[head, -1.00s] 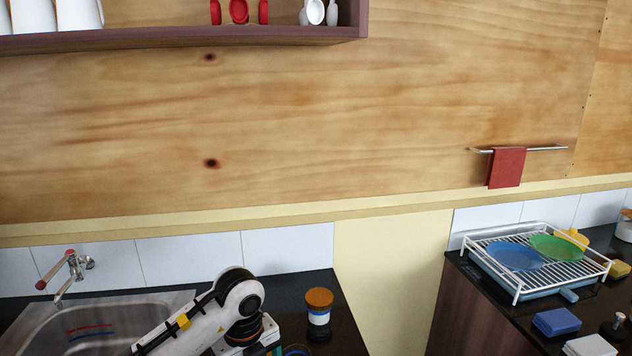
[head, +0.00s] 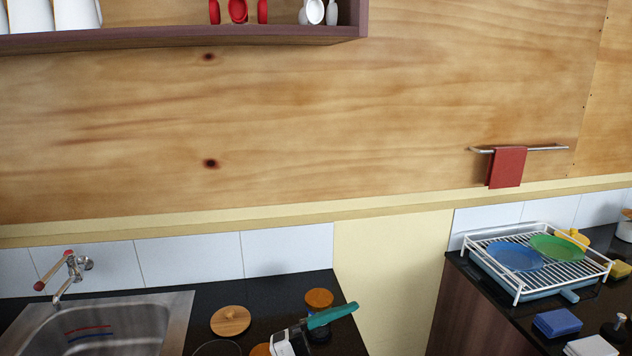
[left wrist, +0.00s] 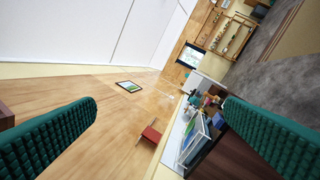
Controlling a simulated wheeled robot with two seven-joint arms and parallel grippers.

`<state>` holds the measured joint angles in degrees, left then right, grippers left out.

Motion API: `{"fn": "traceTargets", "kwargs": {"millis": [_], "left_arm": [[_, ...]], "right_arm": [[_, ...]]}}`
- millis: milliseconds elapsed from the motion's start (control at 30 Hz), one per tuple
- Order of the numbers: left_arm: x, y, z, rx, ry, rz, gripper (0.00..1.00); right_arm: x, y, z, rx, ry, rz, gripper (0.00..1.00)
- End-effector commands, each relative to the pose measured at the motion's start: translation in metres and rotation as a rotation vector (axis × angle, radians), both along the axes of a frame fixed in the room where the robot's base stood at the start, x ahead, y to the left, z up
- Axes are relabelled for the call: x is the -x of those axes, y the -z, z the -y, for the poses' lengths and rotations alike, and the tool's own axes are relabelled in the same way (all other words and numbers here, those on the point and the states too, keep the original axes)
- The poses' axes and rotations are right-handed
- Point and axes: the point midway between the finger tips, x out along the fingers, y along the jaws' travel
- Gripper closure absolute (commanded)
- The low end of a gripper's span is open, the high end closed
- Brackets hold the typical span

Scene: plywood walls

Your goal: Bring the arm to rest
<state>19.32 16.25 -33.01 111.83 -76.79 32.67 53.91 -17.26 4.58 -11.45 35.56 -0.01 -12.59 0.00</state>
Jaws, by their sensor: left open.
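My left gripper (head: 318,328) shows at the bottom edge of the head view, over the dark counter's right end. One teal finger points to the upper right there; the other finger is not clearly seen. In the left wrist view both teal ribbed fingers of the left gripper (left wrist: 160,118) stand wide apart with nothing between them. That camera looks out sideways over the wall and room. Most of my left arm is outside the head view. My right gripper is not in view.
A round wooden lid (head: 230,320) and an orange-lidded jar (head: 319,298) are close by on the counter (head: 268,300). The sink (head: 98,330) is left. A dish rack (head: 515,290) with plates stands right, past a gap. A shelf (head: 200,37) hangs above.

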Motion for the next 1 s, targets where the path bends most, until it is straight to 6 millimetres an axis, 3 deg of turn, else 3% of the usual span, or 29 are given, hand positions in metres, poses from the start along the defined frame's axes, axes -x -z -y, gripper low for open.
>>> {"fn": "traceTargets", "kwargs": {"millis": [100,233,367,500,600,700,800,1000], "left_arm": [[-0.020,-0.020,-0.049,0.284,-0.265,-0.123,0.07],[-0.042,-0.003,-0.119,0.479,-0.594,-0.327,0.07],[-0.043,0.054,-0.186,0.546,-0.922,-0.606,0.07],[-0.007,0.137,-0.237,0.472,-1.215,-0.970,0.07],[0.032,0.185,-0.254,0.363,-1.338,-1.204,0.07],[0.069,0.217,-0.260,0.251,-1.399,-1.385,0.07],[0.104,0.239,-0.262,0.143,-1.425,-1.535,0.07],[0.168,0.264,-0.260,-0.065,-1.421,-1.775,0.07]], "right_arm": [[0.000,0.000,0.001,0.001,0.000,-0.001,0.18],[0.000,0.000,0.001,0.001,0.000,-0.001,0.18],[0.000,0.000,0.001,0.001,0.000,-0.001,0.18],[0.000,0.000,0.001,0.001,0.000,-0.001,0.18],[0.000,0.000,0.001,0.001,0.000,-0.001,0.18],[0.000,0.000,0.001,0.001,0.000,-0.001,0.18],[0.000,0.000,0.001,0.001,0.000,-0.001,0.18],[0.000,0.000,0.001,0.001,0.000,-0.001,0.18]]}}
